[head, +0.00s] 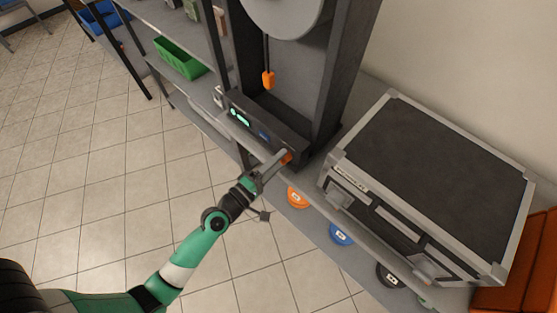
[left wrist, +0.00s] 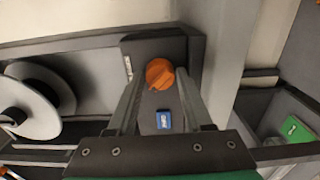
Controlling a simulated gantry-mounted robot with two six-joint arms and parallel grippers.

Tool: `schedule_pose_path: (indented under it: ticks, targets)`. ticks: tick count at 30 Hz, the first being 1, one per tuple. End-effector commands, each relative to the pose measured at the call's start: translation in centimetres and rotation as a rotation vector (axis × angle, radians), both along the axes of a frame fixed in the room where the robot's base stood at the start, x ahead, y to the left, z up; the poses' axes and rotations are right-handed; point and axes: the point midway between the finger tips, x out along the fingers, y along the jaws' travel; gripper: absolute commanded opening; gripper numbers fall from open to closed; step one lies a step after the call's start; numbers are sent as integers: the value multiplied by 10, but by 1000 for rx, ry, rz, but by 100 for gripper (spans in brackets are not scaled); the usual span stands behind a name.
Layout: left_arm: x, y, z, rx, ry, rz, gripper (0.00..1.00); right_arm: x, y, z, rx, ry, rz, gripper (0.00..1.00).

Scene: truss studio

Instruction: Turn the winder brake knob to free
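The winder brake knob (head: 287,157) is orange and sits at the right end of the dark winder base panel (head: 258,131). In the left wrist view the round orange knob (left wrist: 159,73) is at the centre, above a small blue label (left wrist: 163,119). My left gripper (head: 278,160) reaches it from the front. In the left wrist view its two fingers (left wrist: 158,78) stand apart, one on each side of the knob. I cannot tell whether they touch it. The knob's pointer mark is not clear. My right gripper is in neither view.
A large black and grey case (head: 440,155) stands right of the winder. An orange pull handle (head: 268,80) hangs above the panel. A green bin (head: 180,58) is on the shelf at left. Orange and blue discs (head: 341,234) lie on the lower shelf. The tiled floor (head: 100,190) is clear.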

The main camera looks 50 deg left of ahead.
Motion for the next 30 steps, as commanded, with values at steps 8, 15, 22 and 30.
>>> schedule_pose_path:
  ticks: [8, 15, 22, 30]
  targets:
    - [0, 0, -1, 2, 1, 0, 76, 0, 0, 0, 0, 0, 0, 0]
    - [0, 0, -2, 16, 4, 0, 76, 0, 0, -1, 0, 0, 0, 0]
    - [0, 0, -7, 388, 33, 1, 76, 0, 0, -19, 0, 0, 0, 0]
    - [0, 0, -12, 1223, 96, 4, 76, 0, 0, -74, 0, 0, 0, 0]
